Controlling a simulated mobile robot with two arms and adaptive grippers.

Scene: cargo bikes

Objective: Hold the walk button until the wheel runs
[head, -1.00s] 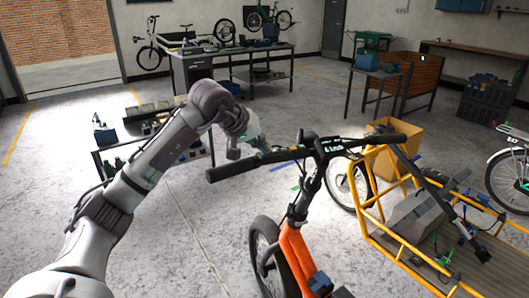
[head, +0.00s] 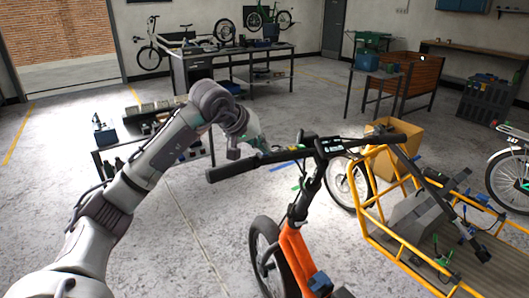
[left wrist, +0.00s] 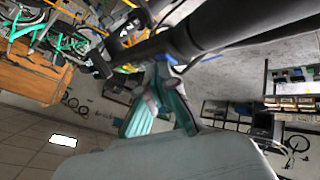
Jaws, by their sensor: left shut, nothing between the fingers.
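An orange cargo bike (head: 293,255) stands in front of me, with a black handlebar (head: 237,168) and a small display (head: 331,147) at its middle. Its front wheel (head: 264,250) shows below; I cannot tell whether it turns. My left gripper (head: 266,149) is just behind the left grip, partly hidden by the bar. In the left wrist view, the teal fingers (left wrist: 158,112) are shut and empty close to the dark handlebar (left wrist: 185,40). I cannot make out the walk button, nor whether the fingers touch it. My right gripper is out of view.
The yellow cargo frame (head: 385,232) holds grey and dark items at the right. A cardboard box (head: 398,143) stands behind the bike. A low bench (head: 150,125) with small parts is behind my left arm. Clear floor lies at the left.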

